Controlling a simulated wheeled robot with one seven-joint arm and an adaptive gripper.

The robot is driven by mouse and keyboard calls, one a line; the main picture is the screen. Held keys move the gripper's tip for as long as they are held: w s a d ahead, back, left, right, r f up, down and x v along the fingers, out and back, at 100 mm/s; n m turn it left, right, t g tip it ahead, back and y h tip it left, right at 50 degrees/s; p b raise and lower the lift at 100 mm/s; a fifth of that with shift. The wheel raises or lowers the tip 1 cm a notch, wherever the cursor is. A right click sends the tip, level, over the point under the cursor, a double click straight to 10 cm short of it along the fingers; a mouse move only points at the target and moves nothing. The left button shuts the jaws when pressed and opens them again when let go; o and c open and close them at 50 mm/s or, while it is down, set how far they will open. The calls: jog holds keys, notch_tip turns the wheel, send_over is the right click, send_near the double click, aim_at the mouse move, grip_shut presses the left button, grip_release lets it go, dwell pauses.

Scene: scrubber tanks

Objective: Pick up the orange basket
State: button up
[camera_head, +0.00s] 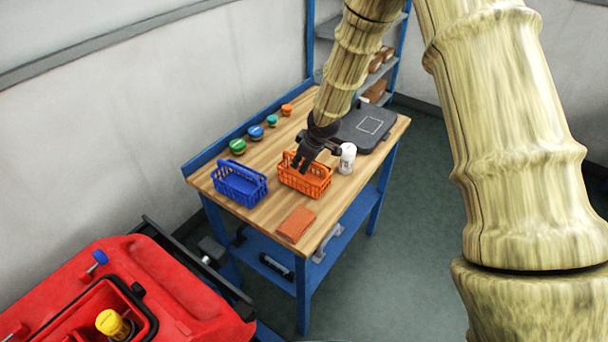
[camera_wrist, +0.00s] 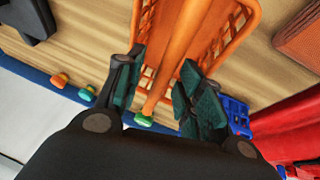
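The orange basket (camera_head: 303,182) stands upright on the wooden table, to the right of a blue basket. My gripper (camera_head: 299,166) is directly over it, pointing down, and hides part of its handle and inside. In the wrist view my gripper (camera_wrist: 160,92) is open, and the orange handle (camera_wrist: 175,60) passes between its two fingers. Gaps show between the handle and the finger pads. The basket's lattice wall (camera_wrist: 245,22) shows beyond the fingers.
The blue basket (camera_head: 240,184) stands close on the left. A white bottle (camera_head: 347,159) stands close on the right, before a dark case (camera_head: 366,127). An orange-brown block (camera_head: 296,224) lies near the front edge. Small coloured-lid jars (camera_head: 256,132) line the back.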

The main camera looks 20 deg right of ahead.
jog(key=shift+f, duration=0.25)
dwell(0.4)
jog(key=shift+c, duration=0.2)
grip_shut()
